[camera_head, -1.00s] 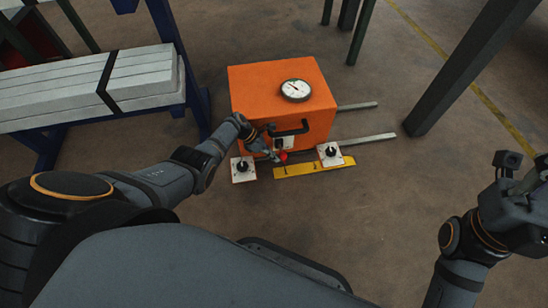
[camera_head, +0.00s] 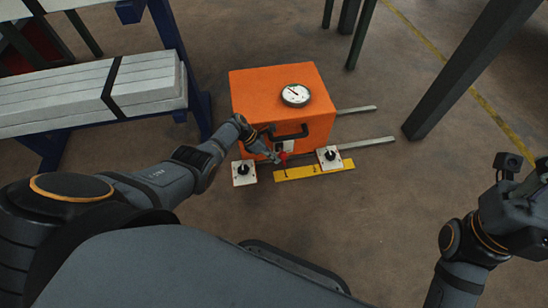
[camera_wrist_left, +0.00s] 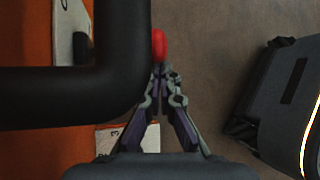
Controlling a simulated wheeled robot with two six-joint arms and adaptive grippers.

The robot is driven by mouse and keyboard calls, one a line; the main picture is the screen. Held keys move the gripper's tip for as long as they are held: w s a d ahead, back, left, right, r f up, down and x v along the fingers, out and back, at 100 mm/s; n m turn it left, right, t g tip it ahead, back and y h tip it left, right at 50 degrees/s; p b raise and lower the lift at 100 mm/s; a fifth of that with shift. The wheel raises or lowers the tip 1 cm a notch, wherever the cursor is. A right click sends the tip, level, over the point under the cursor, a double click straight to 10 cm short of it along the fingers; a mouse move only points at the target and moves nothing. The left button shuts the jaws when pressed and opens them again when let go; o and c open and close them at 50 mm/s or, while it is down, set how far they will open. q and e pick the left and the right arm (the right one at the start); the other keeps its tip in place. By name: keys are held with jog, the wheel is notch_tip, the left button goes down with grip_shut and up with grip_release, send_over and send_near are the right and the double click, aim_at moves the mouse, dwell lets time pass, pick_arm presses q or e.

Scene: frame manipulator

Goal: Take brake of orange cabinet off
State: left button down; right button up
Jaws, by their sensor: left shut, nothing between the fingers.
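The orange cabinet (camera_head: 265,95) stands on the floor ahead, with a dial gauge on top and a black handle (camera_head: 290,132) on its near side. A red knob (camera_head: 283,156) shows low at the cabinet's front, between two white plates with black knobs. My left gripper (camera_head: 275,157) is shut and empty, with its tips right by the red knob. In the left wrist view the tips (camera_wrist_left: 161,68) point at the red knob (camera_wrist_left: 158,44), beside the black handle (camera_wrist_left: 122,60); I cannot tell whether they touch. My right gripper (camera_head: 540,178) is at the right edge, its fingertips unclear.
A yellow marked strip (camera_head: 314,170) lies on the floor before the cabinet. Two metal rails (camera_head: 368,143) run to its right. A blue rack with grey planks (camera_head: 90,85) stands at left. A dark post (camera_head: 470,70) rises at right. The floor between is clear.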

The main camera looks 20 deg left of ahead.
pick_arm(q)
jog(key=v, duration=1.2)
